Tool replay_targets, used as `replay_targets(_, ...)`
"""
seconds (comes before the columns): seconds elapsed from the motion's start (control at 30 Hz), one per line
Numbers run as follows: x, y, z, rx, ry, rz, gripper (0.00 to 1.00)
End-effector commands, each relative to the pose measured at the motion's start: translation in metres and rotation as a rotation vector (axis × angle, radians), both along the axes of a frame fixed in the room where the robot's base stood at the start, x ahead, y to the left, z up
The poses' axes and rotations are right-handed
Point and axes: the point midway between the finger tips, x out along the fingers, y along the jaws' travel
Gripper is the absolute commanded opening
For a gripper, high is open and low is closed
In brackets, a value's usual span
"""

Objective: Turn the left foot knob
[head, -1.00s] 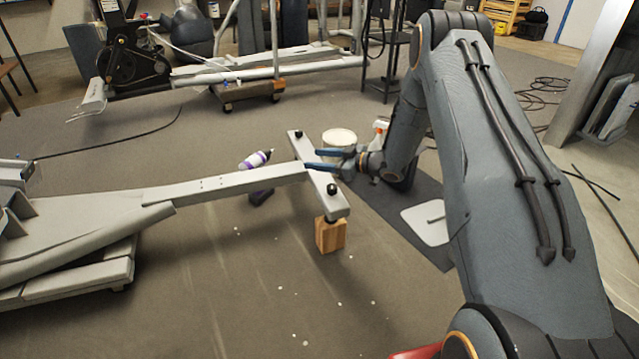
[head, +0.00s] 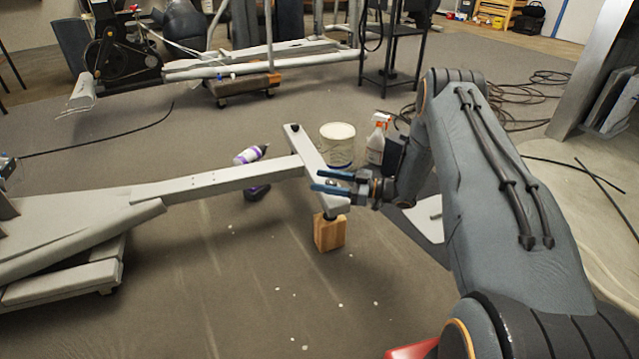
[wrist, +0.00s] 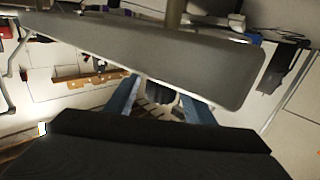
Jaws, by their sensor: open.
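The machine's pale grey frame (head: 225,180) ends in a crossbar (head: 310,152) in the head view. A dark knob (head: 294,127) shows at the crossbar's far end. Another dark foot knob (head: 330,216) sits under its near end, above a wooden block (head: 330,235). My gripper (head: 325,180) is open with blue fingers at the crossbar's near end; contact cannot be told. In the wrist view, the crossbar (wrist: 160,55) spans the picture in front of my gripper (wrist: 160,90). A dark rounded part (wrist: 160,96) shows between the fingers, partly hidden; I cannot tell which knob it is.
A second machine stands on a wheeled dolly (head: 240,90) at the back.

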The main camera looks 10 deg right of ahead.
Motion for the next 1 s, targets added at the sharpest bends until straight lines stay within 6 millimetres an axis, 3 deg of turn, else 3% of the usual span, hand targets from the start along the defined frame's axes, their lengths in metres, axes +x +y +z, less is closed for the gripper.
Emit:
replay_targets(0.17,0.0058,0.0115,-0.0006,0.000,0.000,-0.001,0.49)
replay_targets(0.43,0.0063,0.0127,0.0001,0.000,0.001,-0.001,0.49)
replay_targets(0.7,0.0062,0.0126,0.0000,0.000,0.000,-0.001,0.07)
replay_targets(1.0,0.0063,0.0123,0.0016,0.001,0.003,-0.040,0.07)
